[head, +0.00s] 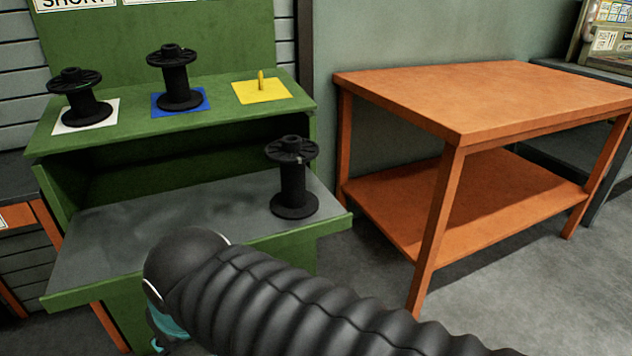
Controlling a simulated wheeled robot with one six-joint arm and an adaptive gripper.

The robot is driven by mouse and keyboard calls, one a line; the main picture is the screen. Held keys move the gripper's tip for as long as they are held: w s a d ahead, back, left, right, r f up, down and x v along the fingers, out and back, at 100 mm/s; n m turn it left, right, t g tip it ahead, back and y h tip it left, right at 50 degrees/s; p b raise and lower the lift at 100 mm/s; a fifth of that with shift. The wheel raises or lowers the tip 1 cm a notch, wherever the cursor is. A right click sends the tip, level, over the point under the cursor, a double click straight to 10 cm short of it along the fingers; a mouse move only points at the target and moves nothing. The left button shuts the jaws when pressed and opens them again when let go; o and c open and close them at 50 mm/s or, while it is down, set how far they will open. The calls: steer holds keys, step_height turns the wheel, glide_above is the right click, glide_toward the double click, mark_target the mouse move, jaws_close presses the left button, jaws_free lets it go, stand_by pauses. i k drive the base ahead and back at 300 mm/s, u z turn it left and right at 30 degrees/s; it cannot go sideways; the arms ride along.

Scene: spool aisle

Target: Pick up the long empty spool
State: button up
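Three black empty spools show in the head view. One spool (293,180) stands upright on the right end of the grey lower shelf (140,225) and looks the tallest in the picture, though it is also nearer. Another spool (179,85) stands on a blue square (207,101) on the green upper shelf. A third spool (84,100) stands on a white square (66,127) left of it. My arm, in a black ribbed sleeve, crosses the lower front of the lower shelf. My gripper's fingers do not show; only a teal part shows below the arm's end.
A yellow square (249,96) with a bare upright yellow peg (260,80) lies right of the blue one. An orange two-level table (480,95) with a bare top stands at right. Cut-off signs top the green rack's back panel. Grey floor is clear at lower right.

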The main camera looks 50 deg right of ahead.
mark_target(291, 151)
steer(key=z, duration=1.4)
steer(key=i, duration=0.3)
steer(key=z, duration=2.05)
steer(key=k, duration=0.95)
steer(key=u, duration=1.35)
steer(key=i, duration=0.1)
steer(key=z, duration=0.05)
